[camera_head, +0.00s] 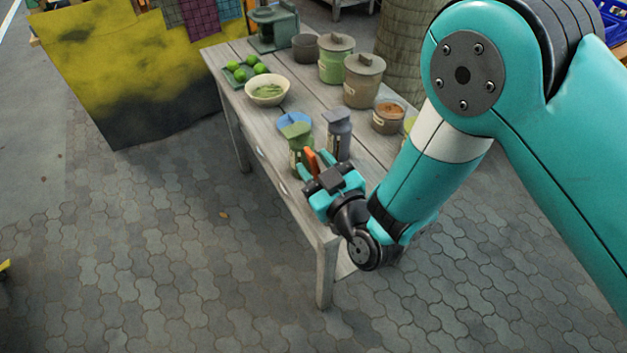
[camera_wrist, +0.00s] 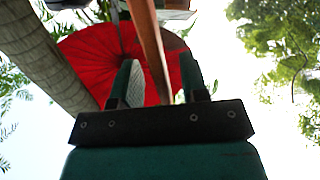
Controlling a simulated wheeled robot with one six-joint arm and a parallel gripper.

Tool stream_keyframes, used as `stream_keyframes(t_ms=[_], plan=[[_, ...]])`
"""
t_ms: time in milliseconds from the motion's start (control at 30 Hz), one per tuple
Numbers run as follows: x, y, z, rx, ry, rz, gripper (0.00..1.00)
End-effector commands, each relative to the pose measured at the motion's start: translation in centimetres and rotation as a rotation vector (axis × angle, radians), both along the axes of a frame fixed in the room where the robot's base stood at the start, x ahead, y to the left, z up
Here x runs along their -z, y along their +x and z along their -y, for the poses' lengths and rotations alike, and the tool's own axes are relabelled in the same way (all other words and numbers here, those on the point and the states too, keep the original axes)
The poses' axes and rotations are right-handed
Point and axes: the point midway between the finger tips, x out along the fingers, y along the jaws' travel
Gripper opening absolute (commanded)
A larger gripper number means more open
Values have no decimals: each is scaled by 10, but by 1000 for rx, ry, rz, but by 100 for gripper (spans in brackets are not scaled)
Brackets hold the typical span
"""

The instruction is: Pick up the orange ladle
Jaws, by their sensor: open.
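The orange ladle (camera_head: 311,160) shows as a short orange piece at the front edge of the wooden table, beside a green lidded jar. The rest of it is hidden by the jar and my gripper. In the wrist view a long orange-brown bar (camera_wrist: 148,42), which looks like the ladle's handle, runs down between my two fingers. My gripper (camera_head: 316,166) is at the table's front edge, right at the ladle. In the wrist view my gripper (camera_wrist: 157,72) is open, with a finger on each side of the bar. I cannot tell whether either finger touches it.
The green jar (camera_head: 297,141) and a grey jar (camera_head: 338,135) stand close to my gripper. A blue dish (camera_head: 294,121), a bowl (camera_head: 267,90) and several lidded pots stand farther back on the table (camera_head: 233,105). The paved floor (camera_head: 180,240) at left is clear.

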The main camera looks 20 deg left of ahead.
Motion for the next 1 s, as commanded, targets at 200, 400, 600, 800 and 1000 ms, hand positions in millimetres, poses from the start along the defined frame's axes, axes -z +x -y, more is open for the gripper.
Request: stream_keyframes(t_ms=[200,400,600,800,1000], plan=[[1,-1,-2,-2,0,-1,40],[1,-1,-2,-4,0,-1,0],[1,-1,-2,-3,1,-1,0],[-3,-1,-2,-2,1,0,0],[-24,0,-2,-2,3,1,0]])
